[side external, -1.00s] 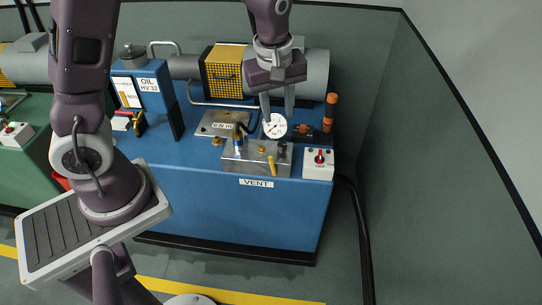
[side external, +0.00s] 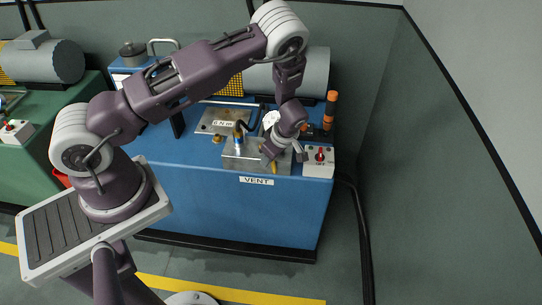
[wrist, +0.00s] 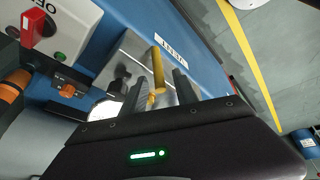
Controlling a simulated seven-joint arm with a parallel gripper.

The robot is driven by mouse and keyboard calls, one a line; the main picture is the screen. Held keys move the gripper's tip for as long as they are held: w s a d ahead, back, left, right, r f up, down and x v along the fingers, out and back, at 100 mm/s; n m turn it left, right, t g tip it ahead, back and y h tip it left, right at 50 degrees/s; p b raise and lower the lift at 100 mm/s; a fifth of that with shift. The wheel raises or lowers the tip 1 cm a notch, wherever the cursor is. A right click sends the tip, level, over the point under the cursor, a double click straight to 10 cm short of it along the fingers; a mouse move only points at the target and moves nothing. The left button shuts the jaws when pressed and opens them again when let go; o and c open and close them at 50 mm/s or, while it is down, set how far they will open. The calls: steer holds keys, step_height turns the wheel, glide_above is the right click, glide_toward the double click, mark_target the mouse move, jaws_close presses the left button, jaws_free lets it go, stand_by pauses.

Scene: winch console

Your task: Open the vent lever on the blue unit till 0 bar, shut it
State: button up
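The blue unit (side external: 215,205) carries a metal valve block (side external: 240,158) on its front top edge, above a VENT label (side external: 257,181). The yellow vent lever (side external: 273,167) hangs at the block's front; in the wrist view the lever (wrist: 158,66) points away from me, between my two fingers. My gripper (side external: 283,158) is open over the block's right part; in the wrist view its fingers (wrist: 160,80) stand apart, with visible space on either side of the lever. The white pressure gauge (side external: 269,119) is partly hidden behind my wrist, and its reading cannot be made out.
A white switch box with a red knob (side external: 320,156) stands close right of my gripper. An orange-topped post (side external: 331,103) rises behind it. A metal plate (side external: 222,122) and brass fittings lie to the left. The floor in front is clear.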

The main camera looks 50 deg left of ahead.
jaws_close()
stand_by(1.4)
